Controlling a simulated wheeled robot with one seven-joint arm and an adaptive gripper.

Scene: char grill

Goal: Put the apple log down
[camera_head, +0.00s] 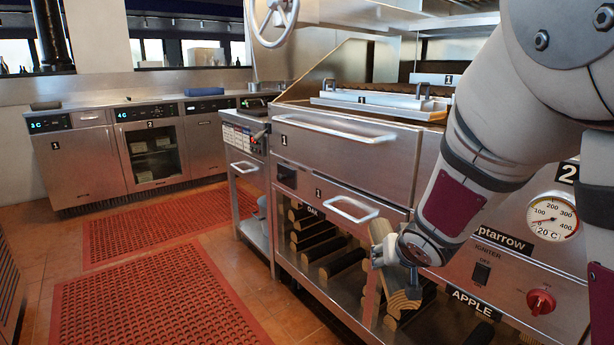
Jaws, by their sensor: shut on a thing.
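My gripper (394,262) is shut on a pale wooden log (401,304) in front of the grill's lower storage bay. The log stands roughly upright, slightly tilted. Part of its side is hidden behind the gripper, and its pale lower end shows below the fingers. The label APPLE (471,301) is on the grill's lower front, just right of the log. More logs lie in the bay behind and below my gripper. Whether the held log touches anything there, I cannot tell.
An OAK label (313,210) marks the left bay, where several logs (317,240) lie stacked. A drawer handle (352,210) juts out left of my gripper. A red knob (541,302) and a temperature gauge (552,217) are at right. Red floor mats (150,310) lie at left.

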